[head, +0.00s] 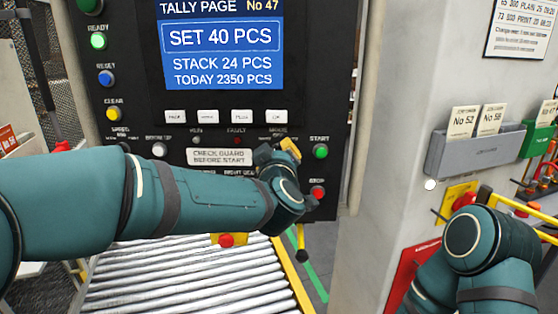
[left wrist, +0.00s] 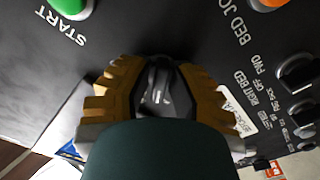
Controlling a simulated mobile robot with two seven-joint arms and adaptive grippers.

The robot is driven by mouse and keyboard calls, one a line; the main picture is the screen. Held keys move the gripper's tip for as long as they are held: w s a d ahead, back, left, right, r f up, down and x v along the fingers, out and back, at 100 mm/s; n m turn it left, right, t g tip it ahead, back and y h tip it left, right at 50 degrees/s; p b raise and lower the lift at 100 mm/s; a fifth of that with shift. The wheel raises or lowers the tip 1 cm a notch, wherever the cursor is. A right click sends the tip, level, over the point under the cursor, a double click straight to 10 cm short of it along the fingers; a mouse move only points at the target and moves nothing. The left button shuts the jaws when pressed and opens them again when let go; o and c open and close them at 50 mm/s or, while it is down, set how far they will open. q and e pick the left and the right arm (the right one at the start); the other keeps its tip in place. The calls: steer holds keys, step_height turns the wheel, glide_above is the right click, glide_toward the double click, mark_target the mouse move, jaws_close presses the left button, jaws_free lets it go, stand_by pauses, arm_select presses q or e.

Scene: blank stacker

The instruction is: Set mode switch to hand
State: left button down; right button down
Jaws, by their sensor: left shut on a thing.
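The black control panel (head: 104,170) faces me in the head view. My left gripper (head: 286,150) is at its lower right part, left of the green START button (head: 320,151). In the left wrist view its yellow-brown fingers (left wrist: 160,88) are shut on a dark switch knob (left wrist: 157,80) between them, which I take to be the mode switch. The fingers and wrist cover most of the knob and its labels, so I cannot read its setting. The right arm shows at the lower right of the head view, but its gripper does not show.
A red STOP button (head: 318,192) sits close below the left gripper. Several black selector knobs (left wrist: 297,73) are beside it in the left wrist view. A roller conveyor (head: 170,279) lies below the panel. A grey pillar (head: 383,120) stands to the right.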

arm_select(q)
steer(key=shift+a+r+n, duration=0.1)
steer(key=shift+r+n, duration=0.1)
steer(key=shift+n, duration=0.5)
steer(key=c, duration=1)
jaws_free()
steer(key=shift+c, duration=0.2)
steer(key=shift+f, duration=0.1)
steer(key=s, duration=1.2)
steer(key=shift+a, duration=0.1)
